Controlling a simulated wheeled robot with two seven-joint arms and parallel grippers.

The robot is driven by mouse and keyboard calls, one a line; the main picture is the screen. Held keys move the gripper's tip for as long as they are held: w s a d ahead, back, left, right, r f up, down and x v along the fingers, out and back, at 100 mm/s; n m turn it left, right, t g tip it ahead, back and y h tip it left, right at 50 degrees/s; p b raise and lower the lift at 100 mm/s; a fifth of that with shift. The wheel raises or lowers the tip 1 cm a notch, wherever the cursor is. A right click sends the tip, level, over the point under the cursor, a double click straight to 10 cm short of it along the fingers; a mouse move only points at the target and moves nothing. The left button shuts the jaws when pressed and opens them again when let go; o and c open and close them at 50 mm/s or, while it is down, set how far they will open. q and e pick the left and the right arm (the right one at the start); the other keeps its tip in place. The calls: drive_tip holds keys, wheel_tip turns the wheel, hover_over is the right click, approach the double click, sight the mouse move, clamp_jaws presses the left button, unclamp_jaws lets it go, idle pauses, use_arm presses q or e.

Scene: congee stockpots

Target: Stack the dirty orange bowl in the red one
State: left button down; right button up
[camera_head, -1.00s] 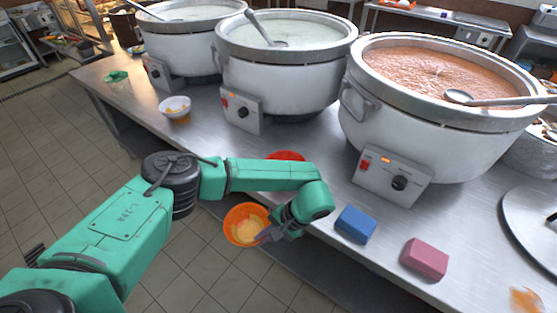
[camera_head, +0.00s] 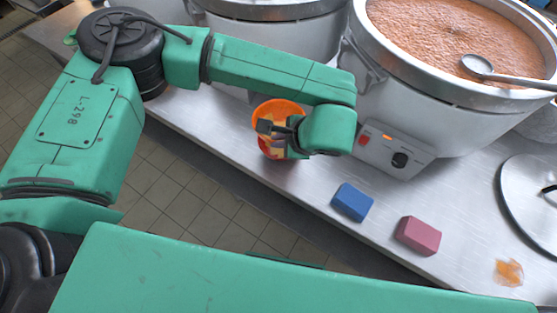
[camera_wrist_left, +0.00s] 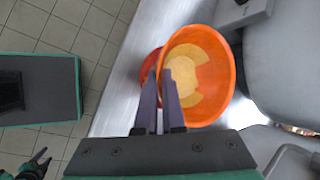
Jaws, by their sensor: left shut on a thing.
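My left gripper (camera_head: 268,130) is shut on the wall of the orange bowl (camera_head: 283,106), which has yellowish food residue inside. In the left wrist view the orange bowl (camera_wrist_left: 226,62) hangs tilted, with the fingers (camera_wrist_left: 160,103) at its near rim. The red bowl (camera_wrist_left: 149,66) is partly hidden behind and below it at the counter's edge; in the head view only a bit of red (camera_head: 268,152) shows under the orange bowl. I cannot tell whether the two bowls touch. My right gripper (camera_wrist_left: 40,160) shows small at the lower left of the wrist view, its fingers apart.
A blue sponge (camera_head: 352,202) and a pink sponge (camera_head: 418,235) lie on the steel counter (camera_head: 310,192). Large stockpots (camera_head: 410,110) stand close behind the bowls. A lid (camera_head: 525,200) and an orange spill (camera_head: 508,272) are at the right.

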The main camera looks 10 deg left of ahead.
use_arm(q)
wheel_tip(320, 180, down, 8)
drive_tip(key=shift+w+f+p, duration=0.1)
drive_tip(key=shift+p, duration=0.75)
drive_tip(key=shift+f, duration=0.1)
drive_tip(key=c, duration=1.3)
unclamp_jaws()
drive_tip(key=shift+o, duration=1.3)
drive_tip(key=shift+w+f, duration=0.1)
drive_tip(key=shift+w, duration=0.05)
use_arm(e)
drive_tip(key=shift+w+d+r, duration=0.3)
drive_tip(key=shift+w+r, duration=0.25)
drive_tip(key=shift+r, duration=0.25)
use_arm(q)
drive_tip(key=b+v, duration=0.3)
drive_tip(key=v, duration=0.9)
use_arm(e)
wheel_tip(320, 180, down, 3)
drive_tip(key=shift+s+a+r, duration=0.1)
drive_tip(key=shift+a, duration=0.05)
